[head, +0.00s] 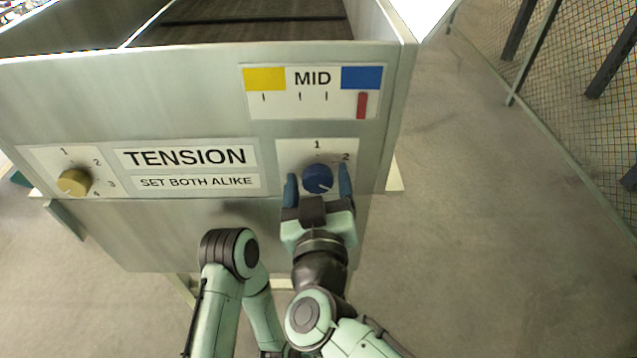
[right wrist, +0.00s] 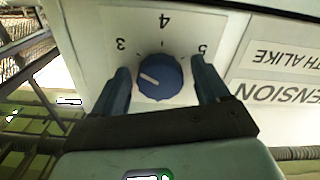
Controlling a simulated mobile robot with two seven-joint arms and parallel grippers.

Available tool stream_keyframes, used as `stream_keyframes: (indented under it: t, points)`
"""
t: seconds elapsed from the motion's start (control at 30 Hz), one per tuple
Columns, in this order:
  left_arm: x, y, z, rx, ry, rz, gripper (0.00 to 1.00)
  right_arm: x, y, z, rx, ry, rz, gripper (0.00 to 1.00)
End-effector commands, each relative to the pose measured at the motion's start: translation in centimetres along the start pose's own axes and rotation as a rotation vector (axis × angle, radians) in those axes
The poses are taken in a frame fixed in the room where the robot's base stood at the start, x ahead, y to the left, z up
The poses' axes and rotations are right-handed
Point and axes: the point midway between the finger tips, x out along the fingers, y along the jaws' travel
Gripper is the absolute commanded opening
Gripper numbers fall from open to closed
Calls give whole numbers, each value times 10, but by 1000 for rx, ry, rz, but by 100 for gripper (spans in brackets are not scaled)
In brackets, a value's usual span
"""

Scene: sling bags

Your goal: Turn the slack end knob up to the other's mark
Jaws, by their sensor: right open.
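The blue knob (head: 317,178) sits on the right dial plate of the grey panel, with 1 and 2 showing around it. In the right wrist view the blue knob (right wrist: 160,78) has a white pointer aimed left and slightly up, below the 3; 4 and 5 also show. The yellow knob (head: 74,181) is on the left dial plate, marked 1 to 4; its pointer is too small to read surely. My right gripper (head: 318,174) is open, with one finger on each side of the blue knob; contact is unclear. My left gripper is out of view.
An indicator plate (head: 312,92) reads MID between yellow and blue patches; its red marker (head: 362,105) is under blue. A TENSION label (head: 185,157) and a SET BOTH ALIKE label (head: 197,182) lie between the knobs. Open floor (head: 470,200) and a mesh fence are at right.

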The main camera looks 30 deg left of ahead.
Motion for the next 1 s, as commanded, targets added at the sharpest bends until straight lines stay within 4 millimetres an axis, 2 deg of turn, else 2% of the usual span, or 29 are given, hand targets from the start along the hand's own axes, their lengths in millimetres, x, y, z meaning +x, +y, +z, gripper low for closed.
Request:
stream_keyframes:
  t: [0.17,0.2,0.37,0.73,1.0]
  points:
    - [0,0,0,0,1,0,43,0,0,0,0,0,0,75]
    - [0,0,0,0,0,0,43,0,0,0,0,0,0,72]
    - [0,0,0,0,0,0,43,0,0,0,0,0,0,20]
    - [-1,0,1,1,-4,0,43,0,0,0,21,-1,0,19]
    - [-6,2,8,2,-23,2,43,0,1,0,154,-3,0,19]
